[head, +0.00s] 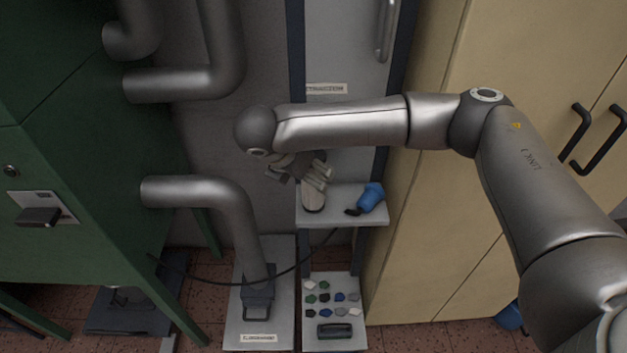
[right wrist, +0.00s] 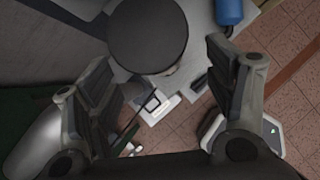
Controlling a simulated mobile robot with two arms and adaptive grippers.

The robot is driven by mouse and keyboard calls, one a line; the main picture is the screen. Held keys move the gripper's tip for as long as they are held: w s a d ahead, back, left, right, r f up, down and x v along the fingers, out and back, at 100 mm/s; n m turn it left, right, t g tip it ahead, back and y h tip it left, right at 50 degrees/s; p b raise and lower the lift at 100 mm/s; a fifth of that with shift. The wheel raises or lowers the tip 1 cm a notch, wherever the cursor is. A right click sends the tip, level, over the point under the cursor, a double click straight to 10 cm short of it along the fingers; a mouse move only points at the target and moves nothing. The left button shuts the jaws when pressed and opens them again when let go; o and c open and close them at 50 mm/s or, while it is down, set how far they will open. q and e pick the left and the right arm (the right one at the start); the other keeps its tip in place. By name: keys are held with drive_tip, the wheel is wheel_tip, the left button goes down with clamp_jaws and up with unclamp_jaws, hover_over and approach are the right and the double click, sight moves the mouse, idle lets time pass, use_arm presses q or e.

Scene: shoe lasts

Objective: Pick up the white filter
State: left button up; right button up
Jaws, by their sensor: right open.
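A whitish, rounded object, which looks like the white filter (head: 313,198), stands on a small pale shelf (head: 340,217) in the head view. My right gripper (head: 300,172) is just above it and hides its upper part. In the right wrist view my right gripper (right wrist: 163,70) is open and empty. A large dark round disc (right wrist: 147,35) shows beyond and between its fingers; it may be the filter's top, but I cannot tell for sure. I see no contact with the fingers. My left gripper is out of view.
A blue object with a dark end (head: 371,197) lies right of the filter on the shelf. A lower board (head: 350,345) holds several small coloured pieces. A bent grey pipe (head: 230,205) stands to the left, a beige cabinet (head: 430,220) to the right.

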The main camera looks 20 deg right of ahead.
sight(313, 202)
drive_tip(key=x, duration=0.4)
drive_tip(key=shift+w+d+f+p, duration=0.1)
drive_tip(key=shift+w+d+p, duration=0.1)
drive_tip(key=shift+w+p, duration=0.1)
drive_tip(key=c, duration=1.2)
drive_tip(key=shift+c, duration=0.5)
